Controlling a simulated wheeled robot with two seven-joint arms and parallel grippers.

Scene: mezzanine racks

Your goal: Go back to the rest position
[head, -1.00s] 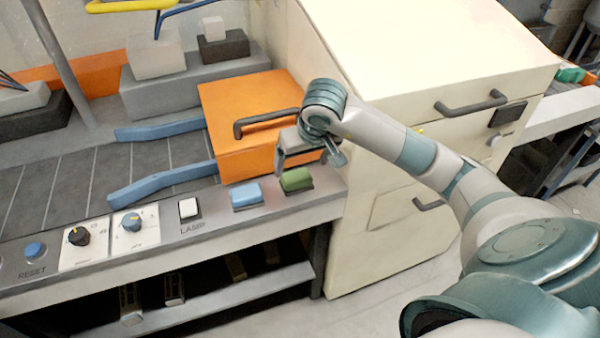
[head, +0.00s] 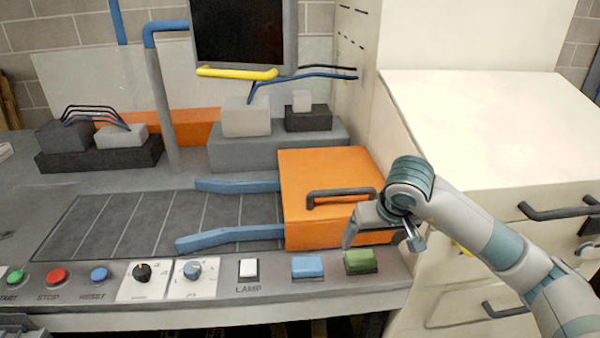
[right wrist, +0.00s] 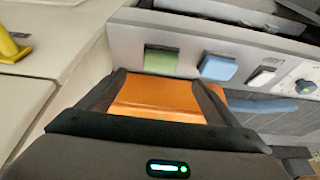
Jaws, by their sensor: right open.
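My right gripper (head: 382,238) is open and empty. In the head view it shows in front of the orange box (head: 325,175) with the dark bar handle (head: 340,195), close to the console's front strip. In the right wrist view (right wrist: 160,82) the two dark fingers are spread apart, with orange surface showing between them and no object held. The green button (head: 361,261) lies just below the gripper in the head view; it also shows beyond the fingers in the right wrist view (right wrist: 161,62). Whether the gripper touches the box cannot be told. My left gripper cannot be made out.
The console strip also carries a blue button (head: 307,267), a lamp switch (head: 248,268) and dials (head: 142,271). Blue guide rails (head: 230,240) lead to the orange box. A cream cabinet (head: 480,110) with dark handles (head: 550,211) stands on the right, behind my right arm.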

